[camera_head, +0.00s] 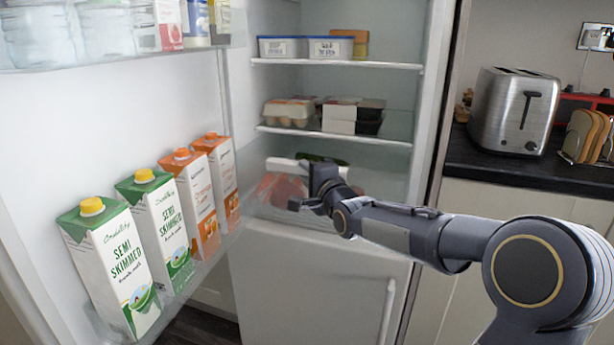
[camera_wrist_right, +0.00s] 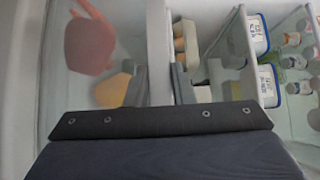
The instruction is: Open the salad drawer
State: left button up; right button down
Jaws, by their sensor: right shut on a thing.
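The salad drawer (camera_head: 262,212) is the clear bin at the bottom of the open fridge, with reddish food and something dark green showing in it. It also shows on the left of the wrist view, with a red and a yellow item behind its clear wall. My right gripper (camera_head: 309,191) is at the drawer's front, shut on its pale front edge (camera_wrist_right: 158,50). The gripper hides part of the drawer, and the exact finger contact is hard to see. I cannot tell from this how far the drawer is out. My left gripper is not in view.
The fridge door at left stands open, its rack holding milk (camera_head: 122,262) and orange cartons (camera_head: 191,197). Shelves above hold an egg box (camera_head: 289,111) and tubs (camera_head: 281,47). A toaster (camera_head: 514,110) stands on the counter at right. The lower door (camera_head: 310,285) is shut.

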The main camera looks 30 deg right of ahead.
jog(key=shift+s+a+f, duration=0.25)
jog(key=shift+a+f, duration=0.05)
jog(key=shift+f, duration=0.1)
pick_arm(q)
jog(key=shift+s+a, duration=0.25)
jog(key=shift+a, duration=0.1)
pick_arm(e)
jog(key=c, duration=1.3)
grip_release()
jog(key=shift+r, duration=0.15)
pick_arm(q)
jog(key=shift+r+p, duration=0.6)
jog(key=shift+p, duration=0.05)
pick_arm(e)
jog(key=s, duration=0.7)
jog(key=shift+s+a, duration=0.25)
jog(key=shift+s, duration=0.1)
